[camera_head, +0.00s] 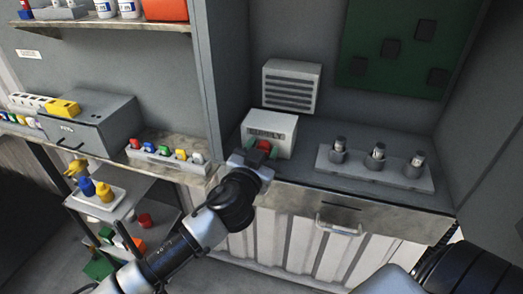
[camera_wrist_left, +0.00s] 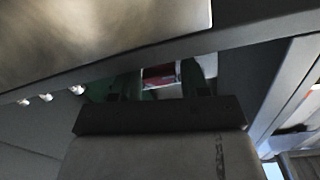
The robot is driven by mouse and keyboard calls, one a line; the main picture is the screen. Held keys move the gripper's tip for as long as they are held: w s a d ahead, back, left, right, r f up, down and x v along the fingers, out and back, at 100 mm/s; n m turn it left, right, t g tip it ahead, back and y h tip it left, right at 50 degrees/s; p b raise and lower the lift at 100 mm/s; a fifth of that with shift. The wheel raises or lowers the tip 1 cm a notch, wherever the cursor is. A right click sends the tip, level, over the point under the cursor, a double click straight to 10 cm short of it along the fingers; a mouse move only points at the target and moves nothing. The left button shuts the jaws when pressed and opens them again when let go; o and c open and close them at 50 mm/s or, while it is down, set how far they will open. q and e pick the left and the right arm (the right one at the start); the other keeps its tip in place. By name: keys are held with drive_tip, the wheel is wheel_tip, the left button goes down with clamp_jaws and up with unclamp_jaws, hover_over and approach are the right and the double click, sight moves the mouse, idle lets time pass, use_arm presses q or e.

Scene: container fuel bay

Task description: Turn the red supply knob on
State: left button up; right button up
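The pale supply box (camera_head: 271,132), lettered SUPPLY, stands on the grey counter. Its red knob (camera_head: 264,145) is on the front, partly hidden by my left gripper (camera_head: 262,153), which is right at it. In the left wrist view the left gripper's two fingers (camera_wrist_left: 163,80) stand apart, with the red knob (camera_wrist_left: 158,71) showing between them. I cannot tell whether the fingers press on it or which way the knob is turned. My right gripper is out of view; only part of the right arm shows at the lower right.
A tray with several metal cylinders (camera_head: 378,157) stands right of the box. A drawer handle (camera_head: 339,226) juts from the counter front. To the left are a strip of coloured pieces (camera_head: 166,154) and a grey case (camera_head: 89,124). A vent (camera_head: 291,86) is on the wall behind.

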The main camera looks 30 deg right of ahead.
use_arm(q)
drive_tip(key=c, duration=0.6)
drive_tip(key=shift+m, duration=0.5)
drive_tip(key=o, duration=0.9)
drive_tip(key=shift+o, duration=0.2)
